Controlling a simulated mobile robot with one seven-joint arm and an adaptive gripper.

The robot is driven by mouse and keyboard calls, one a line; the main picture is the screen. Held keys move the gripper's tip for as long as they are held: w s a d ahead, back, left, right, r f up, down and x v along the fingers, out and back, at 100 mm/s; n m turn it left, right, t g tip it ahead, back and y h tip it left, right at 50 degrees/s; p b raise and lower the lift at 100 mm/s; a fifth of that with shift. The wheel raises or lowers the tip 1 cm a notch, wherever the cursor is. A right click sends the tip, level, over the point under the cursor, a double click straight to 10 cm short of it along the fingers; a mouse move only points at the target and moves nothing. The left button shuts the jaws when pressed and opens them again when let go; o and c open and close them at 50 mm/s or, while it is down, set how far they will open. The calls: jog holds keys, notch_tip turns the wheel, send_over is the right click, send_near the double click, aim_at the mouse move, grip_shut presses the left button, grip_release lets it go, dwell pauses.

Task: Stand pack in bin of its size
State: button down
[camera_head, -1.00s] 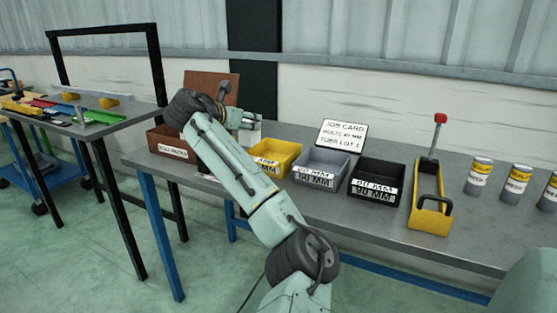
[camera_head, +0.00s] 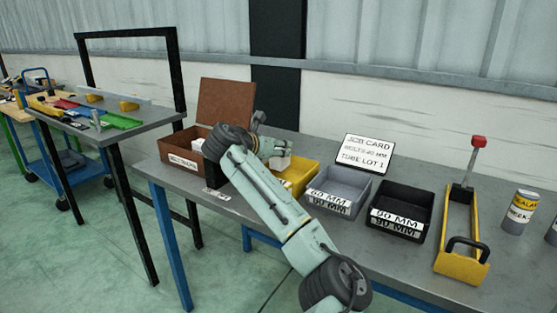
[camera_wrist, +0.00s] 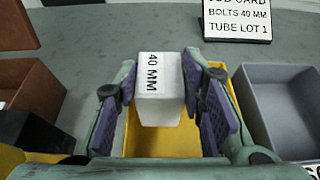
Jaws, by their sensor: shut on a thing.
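My gripper (camera_wrist: 165,95) is shut on a white pack (camera_wrist: 158,105) marked 40 MM, with a purple-padded finger on each side. The pack is over the yellow bin (camera_wrist: 140,148) in the wrist view; its height above the bin floor cannot be told. In the head view my gripper (camera_head: 272,148) is at the back left of the yellow bin (camera_head: 305,178), and the white pack (camera_head: 281,162) shows below it. My arm hides much of that bin and its label. The job card (camera_head: 362,153) reads bolts 40 MM, tube lot 1.
A grey bin (camera_head: 337,190) marked 60 MM and a black bin (camera_head: 401,208) marked 90 MM stand right of the yellow one. A brown lidded box (camera_head: 178,164) is left.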

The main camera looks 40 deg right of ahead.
aim_at(275, 159)
jog(key=shift+f+p, duration=0.3)
jog(key=shift+f, duration=1.6)
jog(key=shift+f, duration=0.15)
jog(key=c, duration=1.1)
grip_release()
jog(key=shift+o, duration=0.2)
